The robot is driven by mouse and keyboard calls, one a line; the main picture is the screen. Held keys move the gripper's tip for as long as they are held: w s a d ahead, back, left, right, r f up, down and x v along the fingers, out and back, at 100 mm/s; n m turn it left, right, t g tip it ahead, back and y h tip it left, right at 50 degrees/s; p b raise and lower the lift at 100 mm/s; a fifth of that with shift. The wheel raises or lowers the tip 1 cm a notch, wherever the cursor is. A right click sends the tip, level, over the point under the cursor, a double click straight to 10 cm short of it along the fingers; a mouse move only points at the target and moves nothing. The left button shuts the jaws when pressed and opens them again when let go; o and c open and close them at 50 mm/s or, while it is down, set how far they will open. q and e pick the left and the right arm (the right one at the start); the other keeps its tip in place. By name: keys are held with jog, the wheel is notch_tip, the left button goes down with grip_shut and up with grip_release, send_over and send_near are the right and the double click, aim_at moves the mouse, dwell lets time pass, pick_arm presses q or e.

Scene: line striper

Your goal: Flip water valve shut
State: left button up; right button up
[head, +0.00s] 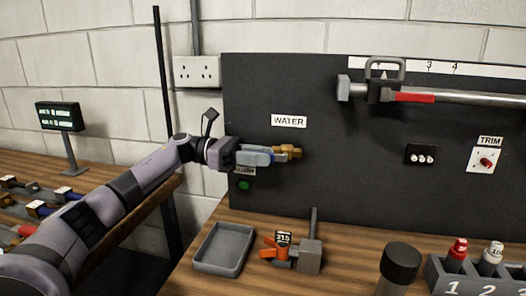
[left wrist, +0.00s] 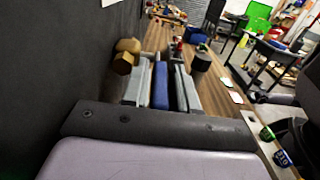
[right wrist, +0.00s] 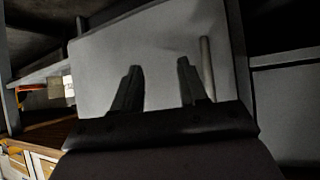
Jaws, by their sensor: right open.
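The water valve has a brass body (head: 290,152) on the dark panel below the WATER label (head: 289,121). The brass part also shows in the left wrist view (left wrist: 125,57). Its blue lever handle (left wrist: 160,86) lies between the fingers of my left gripper (head: 262,156), which is shut on it. The fingers cover much of the lever in the head view, where it points left from the brass body, about level. My right gripper (right wrist: 158,85) is open and empty, away from the panel and out of the head view.
A green button (head: 244,185) sits on the panel just below my left gripper. A grey tray (head: 223,249) and an orange-handled device (head: 280,248) stand on the bench below.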

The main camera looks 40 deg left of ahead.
pick_arm(q)
jog(key=shift+w+d, duration=0.25)
jog(key=shift+d, duration=0.25)
grip_shut()
jog(key=shift+r, duration=0.1)
